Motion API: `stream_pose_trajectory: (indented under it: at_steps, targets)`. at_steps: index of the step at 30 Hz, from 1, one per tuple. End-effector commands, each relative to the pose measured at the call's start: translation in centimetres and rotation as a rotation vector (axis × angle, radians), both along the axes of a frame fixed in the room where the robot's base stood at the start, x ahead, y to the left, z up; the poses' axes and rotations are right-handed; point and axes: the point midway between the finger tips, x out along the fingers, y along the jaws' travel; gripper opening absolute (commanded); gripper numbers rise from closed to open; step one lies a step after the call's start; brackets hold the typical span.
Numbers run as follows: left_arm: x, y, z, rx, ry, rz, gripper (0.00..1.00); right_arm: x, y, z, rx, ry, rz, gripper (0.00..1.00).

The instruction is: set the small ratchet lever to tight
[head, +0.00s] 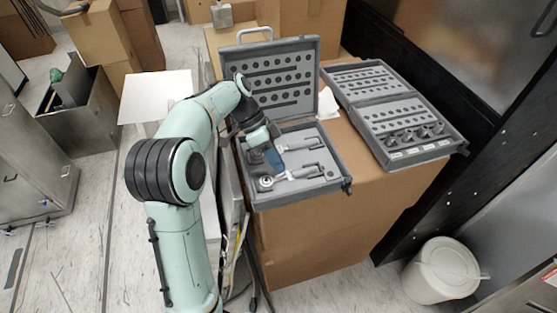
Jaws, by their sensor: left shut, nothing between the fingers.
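An open grey tool case (252,200) lies on a cardboard box, with its lid (262,62) raised at the back. Two ratchets lie in its lower tray. The front ratchet (267,183) has its round head at the left and its handle toward the right. The other ratchet (297,146) lies behind it, its left part covered by my gripper. My left gripper (276,163) is shut and empty, pointing down over the tray close to the ratchet heads. I cannot tell whether it touches a ratchet. The small lever is too small to make out. My right gripper is not in view.
A second open case (405,120) with sockets sits to the right on the cardboard box (310,240). A dark frame and glass door stand at the right. A white bin (440,270) stands on the floor at the lower right. Cardboard boxes are stacked behind.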

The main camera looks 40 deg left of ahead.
Motion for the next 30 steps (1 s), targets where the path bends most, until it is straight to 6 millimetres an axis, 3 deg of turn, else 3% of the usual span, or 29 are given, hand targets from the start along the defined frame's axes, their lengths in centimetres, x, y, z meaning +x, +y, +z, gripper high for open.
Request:
stream_pose_trajectory:
  at_steps: [30]
  targets:
    - [-0.57,0.47,-0.01,-0.001,0.000,-0.029,0.00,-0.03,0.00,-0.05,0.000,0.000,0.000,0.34]
